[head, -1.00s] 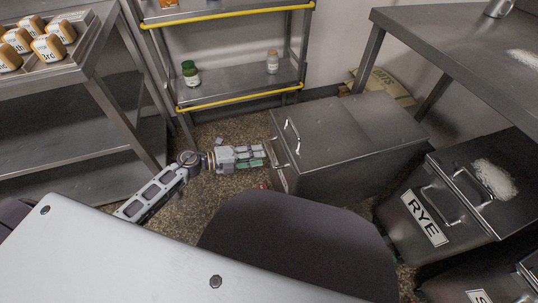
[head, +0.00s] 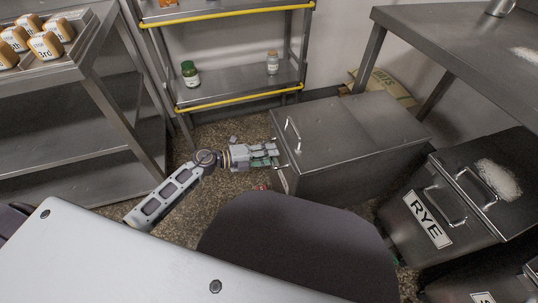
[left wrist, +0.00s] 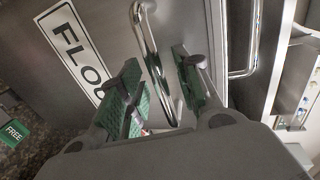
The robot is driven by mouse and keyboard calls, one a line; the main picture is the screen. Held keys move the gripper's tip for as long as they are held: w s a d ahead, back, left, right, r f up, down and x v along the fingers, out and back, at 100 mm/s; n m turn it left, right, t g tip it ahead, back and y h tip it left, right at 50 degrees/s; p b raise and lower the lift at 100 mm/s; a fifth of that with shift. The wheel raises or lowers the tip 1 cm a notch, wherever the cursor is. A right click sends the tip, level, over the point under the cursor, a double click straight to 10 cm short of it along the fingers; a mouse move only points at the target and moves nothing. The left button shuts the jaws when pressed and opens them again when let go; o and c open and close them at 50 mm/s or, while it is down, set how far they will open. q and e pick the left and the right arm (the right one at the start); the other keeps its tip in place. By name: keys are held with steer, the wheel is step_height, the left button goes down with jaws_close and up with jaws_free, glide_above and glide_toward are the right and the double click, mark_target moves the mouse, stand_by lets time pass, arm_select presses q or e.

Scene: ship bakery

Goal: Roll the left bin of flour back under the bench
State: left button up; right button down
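The left flour bin (head: 345,130) is a grey steel box with a lid handle, standing out at the left of the steel bench (head: 455,40). In the left wrist view its front shows a label (left wrist: 72,48) reading "FLO", the rest hidden by my finger. My left gripper (head: 274,153) is at the bin's front. In the left wrist view my left gripper (left wrist: 160,85) is open, with its green-padded fingers on either side of the front bar handle (left wrist: 150,45). I cannot tell whether the pads touch it. My right gripper is out of view.
A RYE bin (head: 450,205) stands to the right, and another bin is partly visible below it. A shelf rack (head: 240,85) with jars is behind. A bread rack (head: 75,110) is at left. An oats sack (head: 385,85) leans behind the bin. Speckled floor shows between them.

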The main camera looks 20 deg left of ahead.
arm_select(q)
steer(key=shift+d, duration=0.1)
jaws_close()
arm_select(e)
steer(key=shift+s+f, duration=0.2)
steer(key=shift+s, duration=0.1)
arm_select(q)
steer(key=shift+w, duration=0.1)
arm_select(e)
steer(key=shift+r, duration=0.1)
